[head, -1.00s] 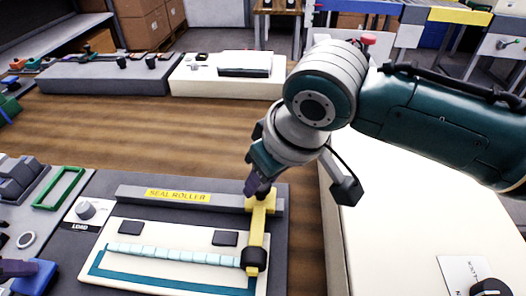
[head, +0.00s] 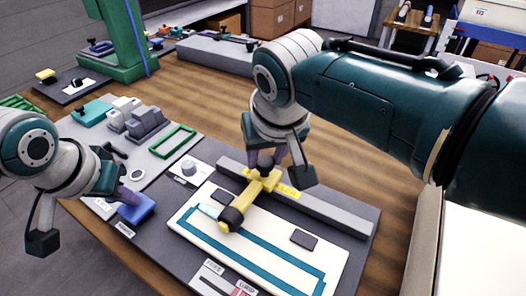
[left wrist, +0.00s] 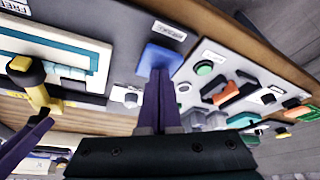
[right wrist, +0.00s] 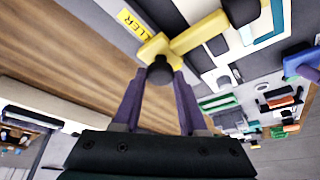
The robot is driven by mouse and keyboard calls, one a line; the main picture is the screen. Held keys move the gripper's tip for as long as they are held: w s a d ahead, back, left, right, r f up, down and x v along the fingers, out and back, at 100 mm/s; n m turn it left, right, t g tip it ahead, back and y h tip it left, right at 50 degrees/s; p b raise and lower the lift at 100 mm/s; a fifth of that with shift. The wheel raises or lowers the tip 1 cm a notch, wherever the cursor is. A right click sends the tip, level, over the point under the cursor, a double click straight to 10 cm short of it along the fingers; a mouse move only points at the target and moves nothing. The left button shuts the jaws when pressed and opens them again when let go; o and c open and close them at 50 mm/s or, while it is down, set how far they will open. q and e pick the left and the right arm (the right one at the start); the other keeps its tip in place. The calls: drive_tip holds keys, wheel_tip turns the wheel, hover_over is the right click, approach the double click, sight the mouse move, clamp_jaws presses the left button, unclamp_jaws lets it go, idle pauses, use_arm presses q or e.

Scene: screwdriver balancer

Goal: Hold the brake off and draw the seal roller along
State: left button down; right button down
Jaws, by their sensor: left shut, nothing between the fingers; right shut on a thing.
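The seal roller is a yellow arm (head: 257,193) on a grey rail, with a black roller (head: 231,218) at its near end. My right gripper (head: 264,166) is shut on the dark knob (right wrist: 160,72) of the yellow arm. A short pale blue strip (head: 207,211) lies left of the roller on the cream plate (head: 330,262). My left gripper (head: 128,194) is shut and empty at the blue brake block (head: 138,209). In the left wrist view its fingertips overlap the blue block (left wrist: 160,58); whether they press it down is unclear.
A dial (head: 188,168) and a green frame (head: 173,141) stand left of the rail. Grey blocks (head: 140,118) lie behind the left arm. A dark pad (head: 304,240) sits on the plate's right part. The rail (head: 340,213) is clear to the right.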

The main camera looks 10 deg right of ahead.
drive_tip(key=shift+w+a+f, duration=0.1)
drive_tip(key=shift+w+a, duration=0.4)
drive_tip(key=shift+w, duration=0.1)
drive_tip(key=shift+c, duration=2.2)
unclamp_jaws()
drive_tip(key=shift+a, duration=0.1)
drive_tip(key=shift+r, duration=0.2)
drive_tip(key=shift+s+a+r, duration=0.1)
drive_tip(key=shift+s+r, duration=0.1)
drive_tip(key=shift+r, duration=0.3)
drive_tip(key=v, duration=1)
drive_tip(key=shift+r, duration=0.3)
drive_tip(key=shift+s, duration=0.15)
drive_tip(key=shift+c, duration=0.3)
